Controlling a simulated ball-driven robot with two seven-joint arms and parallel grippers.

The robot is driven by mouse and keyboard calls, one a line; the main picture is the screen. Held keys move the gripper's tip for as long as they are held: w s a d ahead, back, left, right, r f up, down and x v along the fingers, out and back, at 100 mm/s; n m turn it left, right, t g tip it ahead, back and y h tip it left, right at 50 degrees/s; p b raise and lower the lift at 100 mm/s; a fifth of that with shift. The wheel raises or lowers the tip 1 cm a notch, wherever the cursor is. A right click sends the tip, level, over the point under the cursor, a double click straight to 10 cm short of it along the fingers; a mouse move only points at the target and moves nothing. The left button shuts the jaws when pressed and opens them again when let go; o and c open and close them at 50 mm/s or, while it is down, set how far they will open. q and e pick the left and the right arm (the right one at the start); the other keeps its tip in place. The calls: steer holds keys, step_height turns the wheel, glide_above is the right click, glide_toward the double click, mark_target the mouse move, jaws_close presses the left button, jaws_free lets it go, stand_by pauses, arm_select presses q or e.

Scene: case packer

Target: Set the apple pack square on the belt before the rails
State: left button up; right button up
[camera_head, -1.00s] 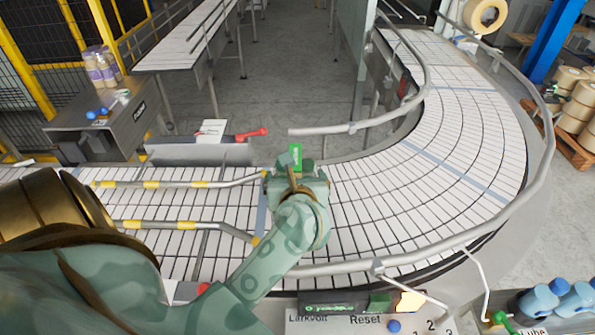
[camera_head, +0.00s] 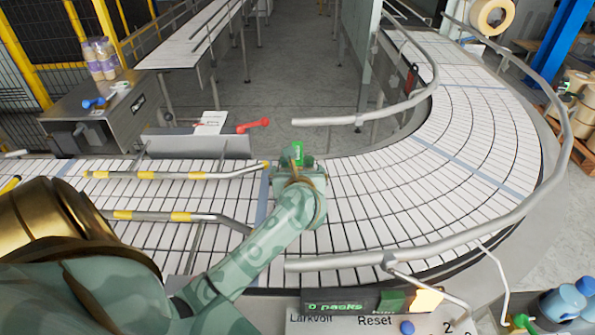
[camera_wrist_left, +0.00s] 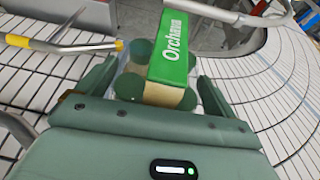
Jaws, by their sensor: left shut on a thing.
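In the head view the green label (camera_head: 297,152) shows just beyond my left gripper (camera_head: 298,172), which hides most of the pack. The pack is over the white belt (camera_head: 380,185), just right of the flared ends of the yellow-banded rails (camera_head: 170,175). I cannot tell whether its base touches the belt. My right gripper is not in view.
A curved grey guide rail (camera_head: 350,119) runs behind the belt and another (camera_head: 340,263) in front. A red handle (camera_head: 253,125) stands behind the rails. A control panel (camera_head: 360,325) is at the front. The belt right of the pack is clear.

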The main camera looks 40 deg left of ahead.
arm_select(q)
steer(key=shift+r, duration=0.2)
steer(key=shift+f, duration=0.1)
steer(key=o, duration=1.7)
steer(key=shift+f, duration=0.15)
steer(key=shift+d, duration=0.1)
steer(key=v, duration=1.2)
steer(key=shift+b, duration=0.4)
